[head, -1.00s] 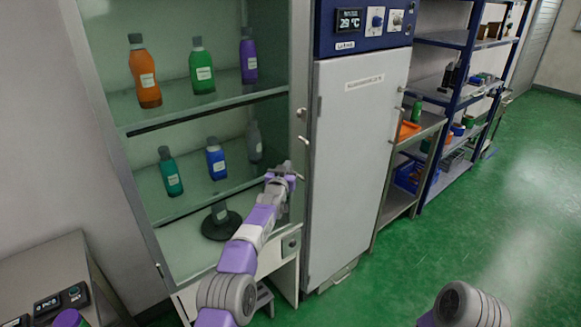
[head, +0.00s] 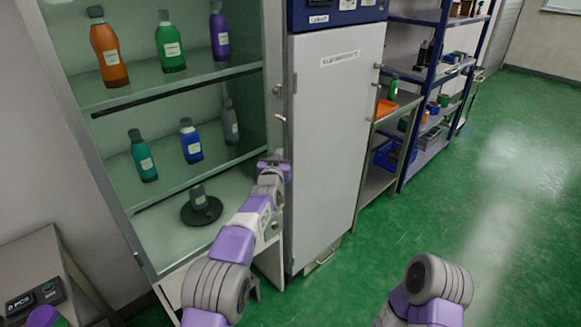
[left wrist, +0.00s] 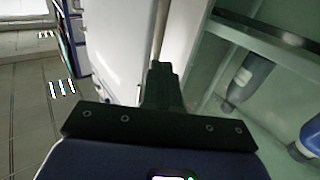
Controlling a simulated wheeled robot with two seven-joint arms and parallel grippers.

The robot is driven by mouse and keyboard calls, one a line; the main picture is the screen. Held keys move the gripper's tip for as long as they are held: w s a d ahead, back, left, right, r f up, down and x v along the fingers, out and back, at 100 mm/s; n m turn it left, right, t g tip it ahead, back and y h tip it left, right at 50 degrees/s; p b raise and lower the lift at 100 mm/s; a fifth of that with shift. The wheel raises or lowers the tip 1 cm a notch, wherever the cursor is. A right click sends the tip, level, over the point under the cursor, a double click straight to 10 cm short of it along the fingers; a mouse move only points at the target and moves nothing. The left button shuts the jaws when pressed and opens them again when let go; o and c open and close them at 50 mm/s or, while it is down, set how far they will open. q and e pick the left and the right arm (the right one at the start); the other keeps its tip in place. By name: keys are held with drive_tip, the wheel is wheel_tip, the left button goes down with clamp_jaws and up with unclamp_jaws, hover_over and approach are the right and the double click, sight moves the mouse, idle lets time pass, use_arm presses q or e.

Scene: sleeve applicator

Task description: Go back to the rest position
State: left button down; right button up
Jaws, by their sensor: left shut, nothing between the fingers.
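My left gripper (head: 275,161) is in front of the right edge of the open-fronted cabinet (head: 108,97), close to the white door (head: 335,150) in the picture. In the left wrist view its dark fingers (left wrist: 157,80) are together with nothing between them.
Orange (head: 109,50), green (head: 170,44) and purple (head: 220,33) bottles stand on the upper shelf. Teal (head: 142,156), blue (head: 190,142) and grey (head: 230,124) bottles stand below. A table (head: 30,265) is at lower left. Green floor (head: 480,220) is open at right.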

use_arm(q)
drive_tip(key=s+d, duration=0.4)
drive_tip(key=s+a+f+n+g+y, duration=0.1)
drive_tip(key=s+a+f, duration=0.15)
drive_tip(key=f, duration=0.45)
drive_tip(key=s+a+f+g, duration=0.1)
drive_tip(key=a+f+g, duration=0.1)
drive_tip(key=a+f, duration=0.3)
drive_tip(key=s+a+f+n+g+y, duration=0.1)
drive_tip(key=s+a+f, duration=0.1)
drive_tip(key=f, duration=0.6)
drive_tip(key=s+a+f+g, duration=0.3)
drive_tip(key=s+f, duration=0.3)
drive_tip(key=f, duration=0.1)
drive_tip(key=s+a+f+g, duration=0.2)
drive_tip(key=s+a+f, duration=0.1)
drive_tip(key=s+f, duration=0.3)
drive_tip(key=s+a+f+n+g+h, duration=0.1)
drive_tip(key=s+f+g, duration=0.1)
drive_tip(key=s+f, duration=0.45)
drive_tip(key=s+f+n+g, duration=0.1)
drive_tip(key=s+f+g, duration=0.15)
drive_tip(key=s, duration=0.75)
drive_tip(key=s+d+g+h, duration=0.1)
drive_tip(key=s+d+g, duration=0.1)
drive_tip(key=s, duration=1.3)
drive_tip(key=shift+s+f+n+g+h, duration=0.25)
drive_tip(key=shift+f+n+g+h, duration=0.15)
drive_tip(key=shift+g, duration=0.35)
